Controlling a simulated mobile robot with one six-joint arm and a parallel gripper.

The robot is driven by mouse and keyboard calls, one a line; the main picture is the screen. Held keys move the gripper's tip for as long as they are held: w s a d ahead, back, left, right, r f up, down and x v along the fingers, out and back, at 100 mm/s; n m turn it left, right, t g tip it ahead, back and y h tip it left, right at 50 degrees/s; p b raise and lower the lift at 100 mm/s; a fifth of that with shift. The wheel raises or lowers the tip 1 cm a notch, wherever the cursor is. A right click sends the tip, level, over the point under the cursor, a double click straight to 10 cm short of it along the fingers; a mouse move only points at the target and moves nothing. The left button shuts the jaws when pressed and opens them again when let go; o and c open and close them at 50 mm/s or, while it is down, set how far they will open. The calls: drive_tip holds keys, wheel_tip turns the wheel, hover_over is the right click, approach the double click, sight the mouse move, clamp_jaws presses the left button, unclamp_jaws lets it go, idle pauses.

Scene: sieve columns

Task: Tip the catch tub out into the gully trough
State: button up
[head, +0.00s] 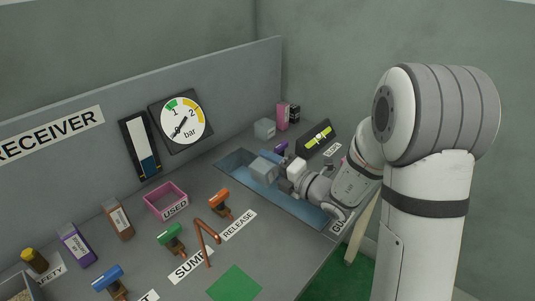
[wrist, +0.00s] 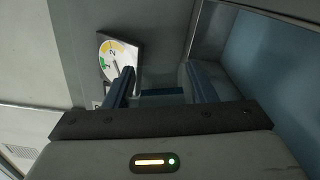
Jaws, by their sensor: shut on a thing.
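The gully trough (head: 308,208) is a long blue recess sunk in the grey bench; its blue inside also shows at the right of the wrist view (wrist: 265,62). My gripper (head: 280,180) is over the trough. It is shut on a pale grey, box-shaped catch tub (head: 262,168), which is above the trough's middle and looks tilted. In the wrist view, the two dark fingers (wrist: 163,85) stand apart with a dark bluish surface between them. The tub's mouth and contents cannot be made out.
Behind the trough stand a grey cube (head: 265,128), a pink box (head: 282,117) and a black wedge with a yellow-green gauge (head: 316,139). To the left are an orange-handled valve (head: 219,203), a pink USED tray (head: 166,202) and a copper pipe (head: 207,242). A dial (head: 182,121) hangs on the panel.

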drive_tip(key=m+p, duration=0.2)
drive_tip(key=p, duration=0.1)
drive_tip(key=m+p, duration=0.1)
drive_tip(key=p, duration=0.1)
drive_tip(key=shift+w+d+r+m, duration=0.15)
drive_tip(key=shift+w+d+m, duration=0.1)
drive_tip(key=shift+w+m, duration=0.15)
drive_tip(key=shift+f+m+p, duration=0.2)
drive_tip(key=shift+m+p, duration=0.2)
drive_tip(key=shift+p, duration=0.2)
drive_tip(key=shift+d, duration=0.1)
idle(1.1)
